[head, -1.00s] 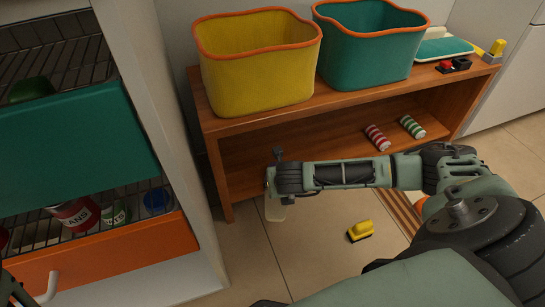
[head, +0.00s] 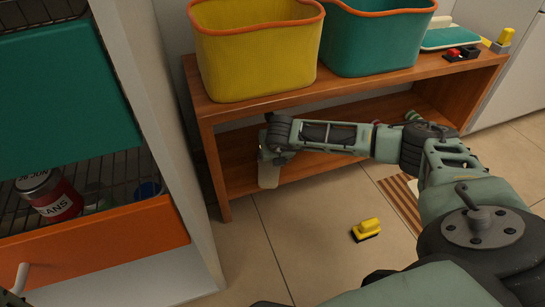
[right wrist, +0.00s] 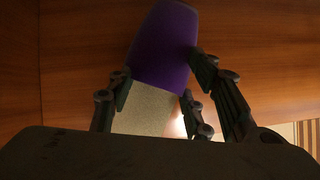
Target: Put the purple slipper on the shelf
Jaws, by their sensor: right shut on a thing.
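The purple slipper (right wrist: 165,45) is between the fingers of my right gripper (right wrist: 160,103) in the right wrist view, its pale insole nearer the camera and its purple toe pointing away. The gripper is shut on it. In the head view my right gripper (head: 270,150) is at the left front of the wooden shelf (head: 205,125), and the slipper's pale part (head: 269,174) hangs below it, in front of the lower board's left end. Wood fills the background in the wrist view. I cannot tell whether the slipper touches the board.
A yellow bin (head: 255,55) and a teal bin (head: 372,40) stand on the shelf top. A yellow toy (head: 367,230) lies on the floor near a striped mat (head: 402,200). An open orange drawer (head: 100,250) and white cabinet side are at left. My arm hides much of the lower shelf.

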